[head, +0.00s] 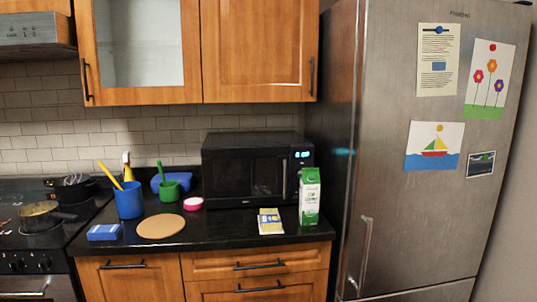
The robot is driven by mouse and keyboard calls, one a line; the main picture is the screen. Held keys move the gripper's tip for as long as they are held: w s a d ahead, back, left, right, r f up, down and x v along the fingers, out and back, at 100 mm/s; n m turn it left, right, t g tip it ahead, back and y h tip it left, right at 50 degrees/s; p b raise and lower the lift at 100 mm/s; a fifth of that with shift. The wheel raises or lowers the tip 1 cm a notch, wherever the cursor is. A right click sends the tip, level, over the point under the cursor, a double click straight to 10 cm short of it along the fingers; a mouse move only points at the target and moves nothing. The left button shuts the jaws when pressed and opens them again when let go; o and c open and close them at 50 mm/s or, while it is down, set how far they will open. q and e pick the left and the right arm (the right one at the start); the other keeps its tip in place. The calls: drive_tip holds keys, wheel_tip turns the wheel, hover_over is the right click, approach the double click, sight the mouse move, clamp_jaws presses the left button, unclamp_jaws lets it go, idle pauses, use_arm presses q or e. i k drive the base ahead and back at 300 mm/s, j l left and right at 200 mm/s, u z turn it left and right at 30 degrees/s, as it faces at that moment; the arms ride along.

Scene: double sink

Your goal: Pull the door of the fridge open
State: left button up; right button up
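The fridge (400,210) is a tall, brushed-metal unit on the right of the head view. Its large upper door looks shut, with a seam to a lower panel (425,292) near the bottom of the view. A vertical metal handle (366,250) sits low on the left side of the upper door. Papers are fixed to the door: a note (437,60), a flower drawing (488,80), a sailboat drawing (434,147) and a small dark picture (481,165). Neither of my grippers shows in the head view.
Left of the fridge, a dark counter (215,232) holds a microwave (245,170), a green carton (309,197), a blue cup (129,200), a green mug (171,189) and a round board (161,226). A stove (35,235) is at far left. Wooden cabinets (262,50) hang above.

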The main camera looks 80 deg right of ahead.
sight(426, 225)
drive_tip(key=z, duration=3.65)
